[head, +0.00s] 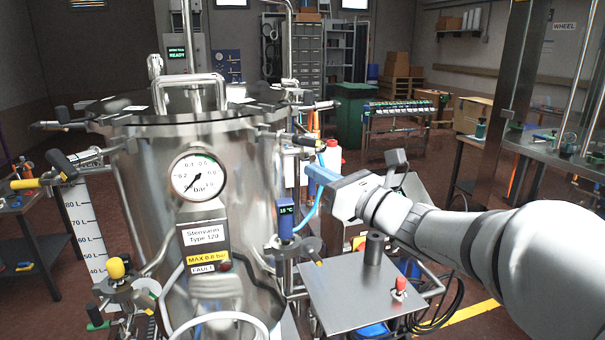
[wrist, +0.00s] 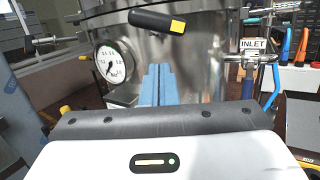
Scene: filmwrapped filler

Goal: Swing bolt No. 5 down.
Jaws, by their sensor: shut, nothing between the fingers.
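The steel vessel (head: 235,165) carries several swing bolts with black handles around its lid rim (head: 190,120). One black handle (head: 297,139) is at the right of the rim, just above and left of my gripper (head: 311,170). In the wrist view a black handle with a yellow end (wrist: 150,20) lies across the top, beyond and above my fingertips (wrist: 158,70). I cannot read a number on any bolt, so I cannot tell which is No. 5. My blue fingers are shut together, empty, and point at the vessel wall. They look apart from the handle.
A pressure gauge (head: 198,177) sits on the vessel's front. A steel side table (head: 345,300) with a dark post (head: 374,248) and a red knob (head: 400,284) lies under my arm. The inlet pipework (wrist: 253,58) is to the right.

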